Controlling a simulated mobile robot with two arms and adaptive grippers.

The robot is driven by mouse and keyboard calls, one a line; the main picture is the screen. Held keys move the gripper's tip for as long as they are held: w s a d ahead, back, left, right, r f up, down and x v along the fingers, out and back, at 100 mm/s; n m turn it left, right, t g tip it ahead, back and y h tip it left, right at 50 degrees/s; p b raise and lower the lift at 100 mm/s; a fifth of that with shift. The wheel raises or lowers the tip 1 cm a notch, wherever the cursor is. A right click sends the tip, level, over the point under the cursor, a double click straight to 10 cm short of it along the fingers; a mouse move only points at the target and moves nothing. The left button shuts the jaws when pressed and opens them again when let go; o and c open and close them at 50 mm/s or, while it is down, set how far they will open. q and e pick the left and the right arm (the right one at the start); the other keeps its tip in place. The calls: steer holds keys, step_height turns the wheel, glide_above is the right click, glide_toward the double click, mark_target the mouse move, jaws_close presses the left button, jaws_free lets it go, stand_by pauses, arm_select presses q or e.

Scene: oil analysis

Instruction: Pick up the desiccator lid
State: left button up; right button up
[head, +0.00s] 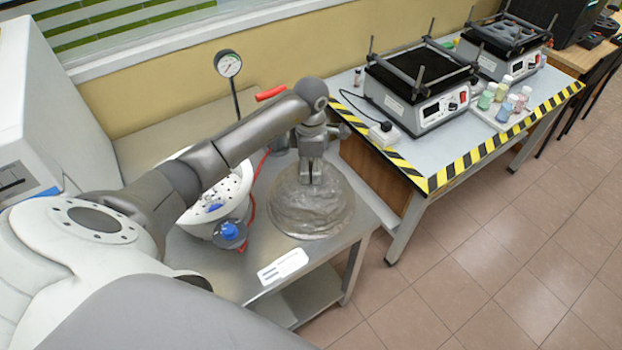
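The desiccator lid (325,215), a clear, greyish round dome, rests on the metal table right of the desiccator. My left arm reaches across from the left, and my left gripper (311,177) points down at the top of the lid. Its fingertips are at the lid's knob area and hide it. I cannot tell whether the fingers are closed on the knob. The open desiccator base with its white perforated plate (232,191) stands left of the lid, partly hidden by my arm. My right gripper is not in view.
A pressure gauge (228,64) on a stem stands behind my arm. A red hose (251,207) runs by the desiccator. A white label (283,265) lies at the front of the metal table (338,250). The striped bench (480,152) at right holds shakers and small bottles.

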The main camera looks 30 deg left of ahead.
arm_select(q)
jaws_close()
steer(key=shift+w+r, duration=0.1)
